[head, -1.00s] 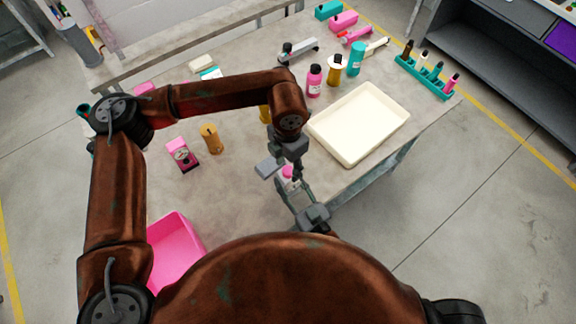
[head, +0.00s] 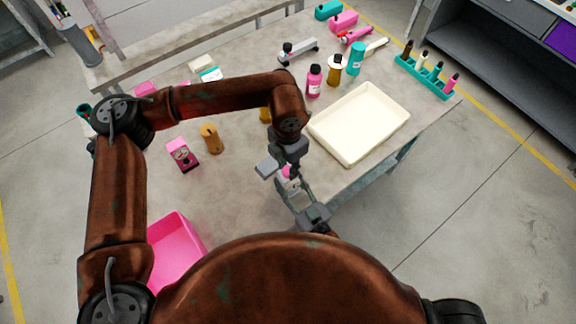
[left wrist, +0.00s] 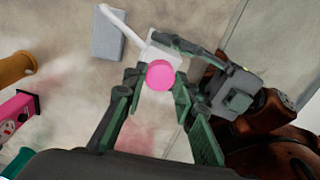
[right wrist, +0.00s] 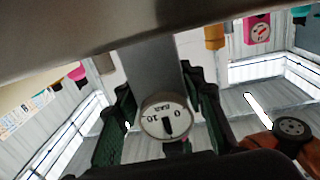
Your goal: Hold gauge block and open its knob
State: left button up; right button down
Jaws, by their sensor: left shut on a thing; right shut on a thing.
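The gauge block is small and pale with a round pink knob. It shows in the head view (head: 290,184) near the table's front edge, partly hidden by my grippers. In the left wrist view the knob (left wrist: 160,75) sits between the fingertips of my left gripper (left wrist: 158,80), which is shut on it. My right gripper (right wrist: 160,110) is shut on the gauge block from the front. Its dial (right wrist: 167,117), white with a black pointer, faces the right wrist camera between the dark green fingers.
A cream tray (head: 358,124) lies to the right on the table. A pink gauge (head: 182,155) and an orange cylinder (head: 211,139) stand to the left. A pink bin (head: 176,250) is at the lower left. Several bottles stand behind.

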pick_arm(q)
jog(key=shift+n, duration=0.3)
jog(key=n, duration=0.3)
jog(key=shift+n, duration=0.3)
jog(key=n, duration=0.4)
jog(key=shift+n, duration=0.3)
jog(key=n, duration=0.4)
jog(key=shift+n, duration=0.3)
jog(key=n, duration=0.4)
jog(key=shift+w+n, duration=0.1)
jog(key=shift+n, duration=0.2)
jog(key=o, duration=1.2)
jog(key=shift+c, duration=0.2)
